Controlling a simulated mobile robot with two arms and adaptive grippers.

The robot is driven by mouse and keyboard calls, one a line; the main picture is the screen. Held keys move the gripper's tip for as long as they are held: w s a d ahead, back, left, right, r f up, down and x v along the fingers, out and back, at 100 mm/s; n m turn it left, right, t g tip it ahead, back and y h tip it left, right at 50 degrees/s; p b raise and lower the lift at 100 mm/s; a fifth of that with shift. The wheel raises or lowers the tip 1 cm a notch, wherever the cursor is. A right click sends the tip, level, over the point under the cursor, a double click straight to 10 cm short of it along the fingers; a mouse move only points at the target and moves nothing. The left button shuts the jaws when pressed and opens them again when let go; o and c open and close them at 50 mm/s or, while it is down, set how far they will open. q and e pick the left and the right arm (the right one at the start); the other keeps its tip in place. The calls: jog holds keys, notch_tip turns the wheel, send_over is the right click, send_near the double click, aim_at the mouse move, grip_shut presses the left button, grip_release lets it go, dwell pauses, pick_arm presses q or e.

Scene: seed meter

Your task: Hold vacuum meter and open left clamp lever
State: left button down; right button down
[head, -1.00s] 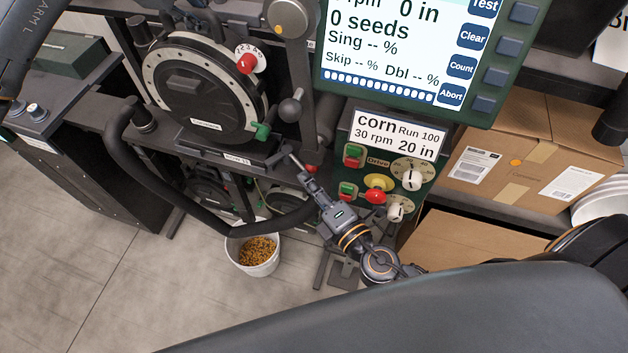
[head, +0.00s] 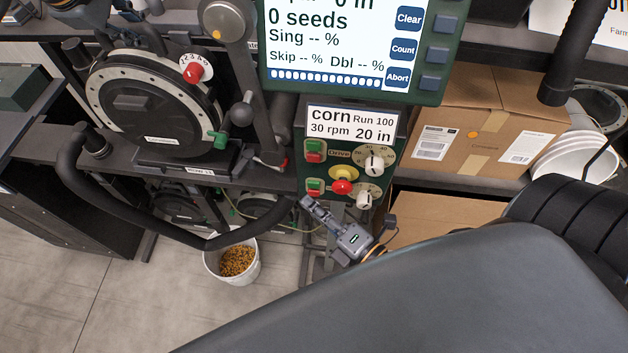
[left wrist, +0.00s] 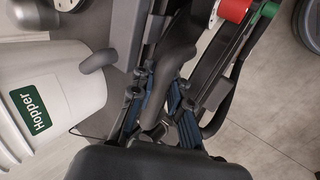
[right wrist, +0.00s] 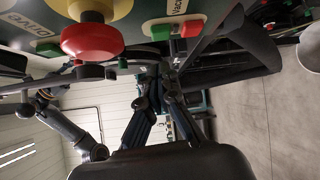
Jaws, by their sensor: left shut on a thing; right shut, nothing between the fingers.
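The vacuum meter (head: 155,105) is a round dark housing with a pale rim, a red knob (head: 194,72) and a green knob (head: 216,139). My left gripper (left wrist: 160,88) is shut on a dark curved handle (left wrist: 178,45) in the left wrist view; its arm shows at the meter's upper left in the head view. My right gripper (head: 308,203) is shut and empty below the drive panel, right of the meter; it also shows in the right wrist view (right wrist: 157,80). A small red tab (head: 284,163) sits at the meter's lower right. I cannot tell which part is the left clamp lever.
The drive panel (head: 318,170) with buttons and dials is close to my right gripper. A thick black hose (head: 70,195) loops below the meter. A bucket of corn (head: 235,262) stands on the floor. Boxes (head: 480,130) and white bowls (head: 572,155) are right.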

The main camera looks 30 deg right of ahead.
pick_arm(q)
jog(key=c, duration=1.2)
grip_release()
jog(key=shift+r, duration=0.1)
jog(key=v, duration=1.1)
jog(key=shift+s+r, duration=0.25)
jog(key=shift+r, duration=0.05)
